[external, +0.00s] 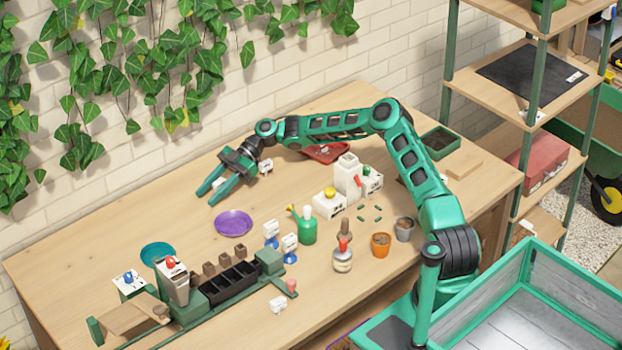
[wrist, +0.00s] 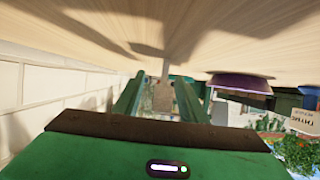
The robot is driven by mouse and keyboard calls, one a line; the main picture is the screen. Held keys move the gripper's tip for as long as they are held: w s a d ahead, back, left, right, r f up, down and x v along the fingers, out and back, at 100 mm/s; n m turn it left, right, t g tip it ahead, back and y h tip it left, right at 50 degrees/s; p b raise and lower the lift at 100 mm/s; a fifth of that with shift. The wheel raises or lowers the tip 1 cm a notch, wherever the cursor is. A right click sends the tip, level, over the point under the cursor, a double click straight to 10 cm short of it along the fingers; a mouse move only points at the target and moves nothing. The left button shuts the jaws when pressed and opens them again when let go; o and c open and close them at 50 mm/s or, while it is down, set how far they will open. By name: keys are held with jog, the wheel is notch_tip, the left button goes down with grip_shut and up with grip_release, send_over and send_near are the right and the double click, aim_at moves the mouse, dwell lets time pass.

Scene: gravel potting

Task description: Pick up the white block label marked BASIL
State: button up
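Several small white block labels stand about the table: one beside my wrist (external: 266,166), two on blue stands (external: 271,230) (external: 290,242), and one at the front edge (external: 278,304). Their lettering is too small to read in the external view, so I cannot tell which is marked BASIL. My gripper (external: 210,189) is at the back left of the table, low over the wood, its two green fingers apart. In the wrist view the fingers (wrist: 160,98) stand apart, with no label clearly seen between them.
A purple saucer (external: 233,223) lies in front of my gripper; a teal saucer (external: 158,255) is farther left. A green tray line with black cells (external: 230,284) fills the front left. A green spray bottle (external: 307,227) and pots stand right. The back left table is clear.

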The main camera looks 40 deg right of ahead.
grip_shut()
jog(key=shift+r, duration=0.15)
